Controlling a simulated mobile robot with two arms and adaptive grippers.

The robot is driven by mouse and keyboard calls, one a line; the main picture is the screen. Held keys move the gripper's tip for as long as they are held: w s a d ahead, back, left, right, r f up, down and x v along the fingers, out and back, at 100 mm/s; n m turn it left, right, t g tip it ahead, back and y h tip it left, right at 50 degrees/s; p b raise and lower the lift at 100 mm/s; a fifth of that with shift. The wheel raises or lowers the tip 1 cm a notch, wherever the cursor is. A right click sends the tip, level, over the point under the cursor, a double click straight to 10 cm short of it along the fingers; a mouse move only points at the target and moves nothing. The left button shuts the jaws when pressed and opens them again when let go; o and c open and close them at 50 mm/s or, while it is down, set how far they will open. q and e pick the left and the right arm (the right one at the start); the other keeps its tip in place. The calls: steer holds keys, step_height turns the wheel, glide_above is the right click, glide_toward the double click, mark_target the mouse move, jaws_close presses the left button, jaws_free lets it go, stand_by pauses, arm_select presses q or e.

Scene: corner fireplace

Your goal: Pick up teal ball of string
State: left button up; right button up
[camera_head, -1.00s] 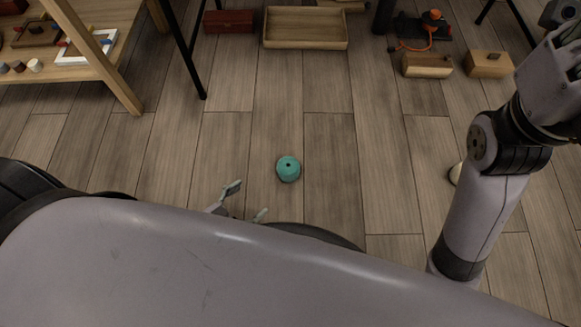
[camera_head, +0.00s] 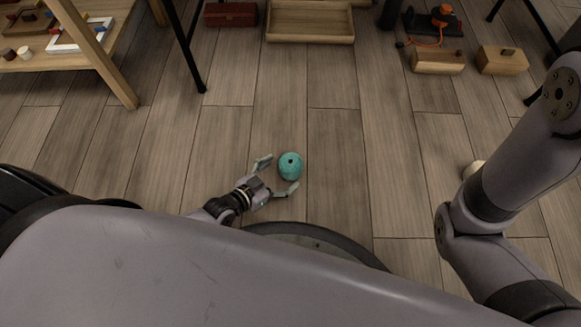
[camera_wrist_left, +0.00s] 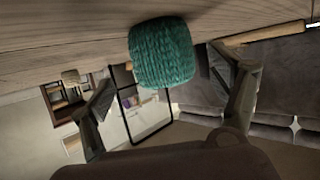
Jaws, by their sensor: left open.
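The teal ball of string (camera_head: 290,166) rests on the wooden floor in front of me, with a small dark hole in its top. My left gripper (camera_head: 277,177) is open, low over the floor, with its fingertips pointing at the ball. One finger is to the left of the ball and the other is just below it in the head view. In the left wrist view the ball (camera_wrist_left: 162,52) shows between the two open fingers, towards their tips. I cannot tell whether either finger touches it. My right arm shows at the right, but its gripper is out of view.
A wooden tray (camera_head: 311,37), a dark red box (camera_head: 231,15) and two wooden blocks (camera_head: 437,62) (camera_head: 502,61) lie on the floor farther back. A wooden table (camera_head: 104,62) stands at the upper left. The floor around the ball is clear.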

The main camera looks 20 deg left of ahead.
mark_target(282, 172)
arm_select(q)
steer(key=b+x, duration=0.2)
steer(key=x, duration=0.1)
steer(key=shift+w+f, duration=0.2)
steer(key=shift+w, duration=0.25)
steer(key=shift+r, duration=0.1)
steer(key=shift+c, duration=0.2)
steer(key=c, duration=1.2)
steer(key=shift+c, duration=0.3)
